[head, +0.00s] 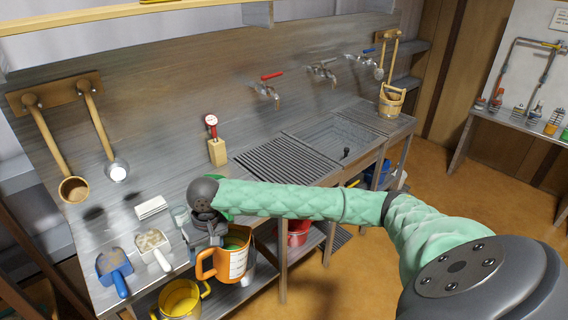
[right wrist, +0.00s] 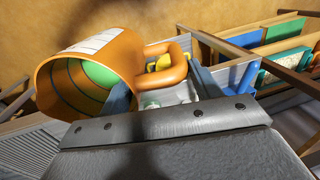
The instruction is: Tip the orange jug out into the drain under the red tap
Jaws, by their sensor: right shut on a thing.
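The orange jug (head: 237,263) is at the front edge of the bench, upright or nearly so, with a pale label and something green inside. My right gripper (head: 208,243) is shut on the jug's handle. In the right wrist view the jug (right wrist: 112,55) shows its open mouth and green inside, with the handle between the fingers (right wrist: 165,85). The red tap (head: 268,88) is on the back wall. Below it, the slatted drain (head: 285,166) is set in the bench, to the right of and beyond the jug. My left gripper is not in view.
A gauge on a wooden block (head: 217,151) stands left of the drain. A blue scoop (head: 114,265), a white scoop (head: 153,246) and a white block (head: 151,207) lie on the left. A yellow bucket (head: 181,299) is low in front. A sink (head: 340,135) adjoins the drain's right.

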